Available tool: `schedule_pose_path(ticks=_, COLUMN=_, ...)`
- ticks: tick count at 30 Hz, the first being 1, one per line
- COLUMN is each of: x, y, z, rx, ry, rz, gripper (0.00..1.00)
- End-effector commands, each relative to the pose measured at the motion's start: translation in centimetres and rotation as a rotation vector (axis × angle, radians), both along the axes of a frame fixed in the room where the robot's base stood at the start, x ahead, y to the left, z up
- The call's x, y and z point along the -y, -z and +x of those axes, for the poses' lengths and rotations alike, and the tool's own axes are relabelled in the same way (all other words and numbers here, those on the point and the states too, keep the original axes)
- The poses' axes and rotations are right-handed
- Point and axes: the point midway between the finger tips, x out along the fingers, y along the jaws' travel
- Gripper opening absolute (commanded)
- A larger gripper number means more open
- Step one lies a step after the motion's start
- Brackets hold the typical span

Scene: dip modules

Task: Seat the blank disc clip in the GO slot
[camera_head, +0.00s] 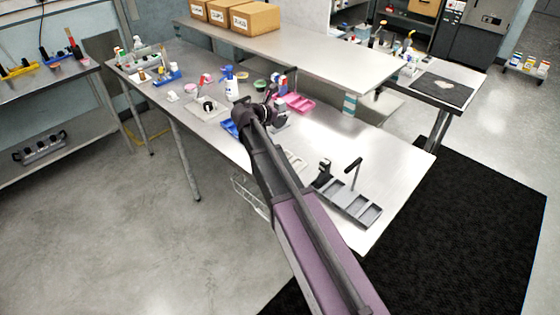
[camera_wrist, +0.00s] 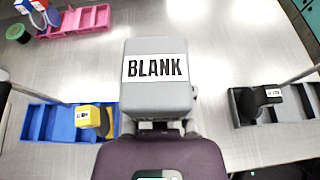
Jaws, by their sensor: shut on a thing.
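The grey block with a white BLANK label (camera_wrist: 157,95) fills the middle of the wrist view. My gripper (camera_wrist: 160,127) is shut on it and holds it above the steel bench. My arm reaches across the bench in the head view, with the gripper end (camera_head: 262,112) over its middle. A dark grey compartment tray (camera_head: 346,202) lies on the bench to the right, with a black piece (camera_head: 323,172) at its far end. In the wrist view this black piece (camera_wrist: 260,98) carries a small label too small to read. I cannot make out a GO label.
A blue compartment tray (camera_wrist: 52,124) holding a yellow labelled piece (camera_wrist: 94,118) lies left of the block. A pink tray (camera_wrist: 88,20) is farther back. A thin post (camera_head: 355,174) rises beside the grey tray.

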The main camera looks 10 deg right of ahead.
Motion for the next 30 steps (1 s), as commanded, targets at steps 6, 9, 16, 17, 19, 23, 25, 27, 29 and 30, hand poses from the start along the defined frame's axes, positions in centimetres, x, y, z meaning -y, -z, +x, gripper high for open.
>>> schedule_pose_path(ticks=6, x=-0.2, y=1.0, z=-1.2, rx=0.001, ry=-0.007, rz=0.0, gripper=0.0)
schedule_pose_path(ticks=9, x=-0.5, y=2.1, z=-2.5, rx=0.0, ry=-0.014, rz=0.0, gripper=0.0)
schedule_pose_path(ticks=16, x=-1.0, y=5.5, z=-7.0, rx=0.002, ry=-0.039, rz=0.001, gripper=0.0)
schedule_pose_path(ticks=17, x=-1.1, y=6.0, z=-7.6, rx=0.002, ry=-0.043, rz=0.001, gripper=0.0)
schedule_pose_path(ticks=19, x=-1.3, y=7.2, z=-9.1, rx=0.002, ry=-0.053, rz=0.001, gripper=0.0)
schedule_pose_path(ticks=23, x=-1.5, y=9.0, z=-11.7, rx=0.003, ry=-0.069, rz=0.002, gripper=0.0)
schedule_pose_path(ticks=25, x=-1.6, y=9.8, z=-12.9, rx=0.004, ry=-0.076, rz=0.002, gripper=0.0)
schedule_pose_path(ticks=27, x=-1.8, y=10.5, z=-13.8, rx=0.004, ry=-0.082, rz=0.003, gripper=0.0)
schedule_pose_path(ticks=29, x=-1.8, y=10.8, z=-14.4, rx=0.005, ry=-0.086, rz=0.003, gripper=0.0)
schedule_pose_path(ticks=30, x=-1.9, y=11.0, z=-14.7, rx=0.005, ry=-0.09, rz=0.003, gripper=0.0)
